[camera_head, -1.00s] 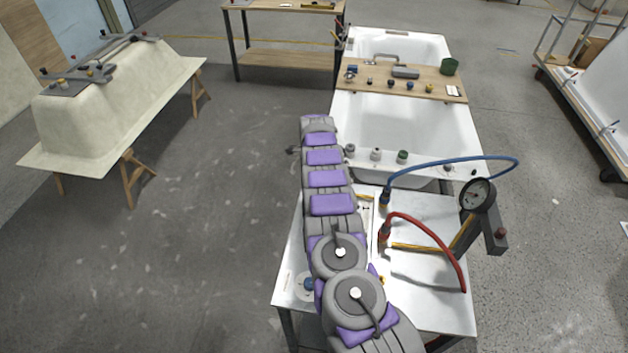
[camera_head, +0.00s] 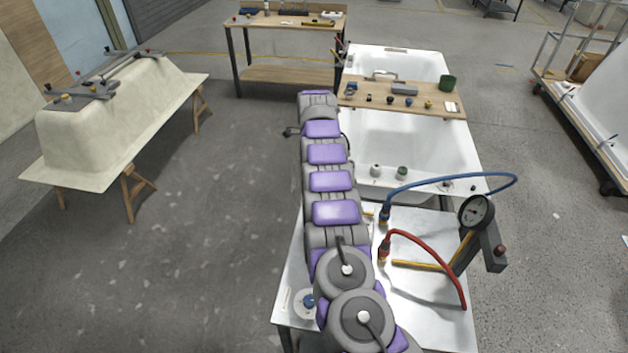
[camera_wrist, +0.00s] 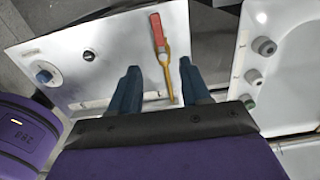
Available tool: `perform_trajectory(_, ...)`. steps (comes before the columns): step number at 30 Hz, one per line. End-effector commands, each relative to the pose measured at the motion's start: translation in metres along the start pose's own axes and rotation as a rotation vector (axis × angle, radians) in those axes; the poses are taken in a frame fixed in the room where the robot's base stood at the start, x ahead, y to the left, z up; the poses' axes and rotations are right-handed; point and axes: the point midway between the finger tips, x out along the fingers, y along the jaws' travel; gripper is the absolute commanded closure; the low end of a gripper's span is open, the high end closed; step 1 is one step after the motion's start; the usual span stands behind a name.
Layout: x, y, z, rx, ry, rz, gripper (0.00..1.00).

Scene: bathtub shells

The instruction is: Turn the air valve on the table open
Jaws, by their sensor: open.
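A blue round knob (camera_head: 308,300) on a pale round base stands at the left front of the white-topped table (camera_head: 425,315), beside my arm. It looks like the air valve, but its setting cannot be read. In the wrist view the blue knob (camera_wrist: 44,76) is at the upper left, well left of my fingers. My gripper (camera_wrist: 158,84) is open, with its two dark fingers apart and nothing held between them. A red-handled tool with a yellow shaft (camera_wrist: 157,32) lies on the table beyond and between the fingertips. My arm hides the gripper in the head view.
A blue hose (camera_head: 450,180), a red hose (camera_head: 437,252) and a dial gauge (camera_head: 474,211) crowd the table's right side. A white tub (camera_head: 440,150) with knobs on its rim adjoins behind. A shell on trestles (camera_head: 95,140) stands left. Open floor lies between.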

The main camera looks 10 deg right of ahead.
Motion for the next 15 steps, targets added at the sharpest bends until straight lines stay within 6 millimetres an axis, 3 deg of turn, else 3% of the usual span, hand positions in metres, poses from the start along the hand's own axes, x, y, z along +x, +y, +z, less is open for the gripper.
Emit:
perform_trajectory(6,-0.023,-0.002,0.0,0.002,0.0,0.0,0.53)
perform_trajectory(15,-0.029,0.0,0.0,0.001,0.001,0.006,0.53)
